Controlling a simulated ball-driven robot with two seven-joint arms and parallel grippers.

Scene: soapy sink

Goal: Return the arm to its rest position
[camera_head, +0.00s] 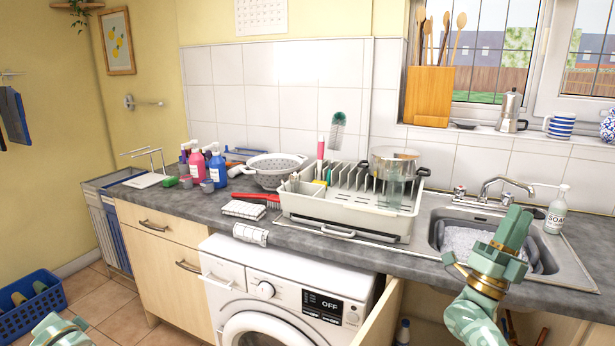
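My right gripper (518,212) is raised in front of the sink (436,236) at the right, pointing up. Its green fingers lie together with no gap showing, and I see nothing held between them. The gripper and forearm cover part of the basin and the counter's front edge. Of my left arm (60,331), only a green and white piece shows at the bottom left corner. Its fingers are not visible.
A soap bottle (556,212) and a tap (497,186) stand close to my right gripper. A dish rack (350,212) with a steel pot (392,160) is left of the sink. A cupboard door (380,318) stands open below. A blue basket (32,308) is at the lower left.

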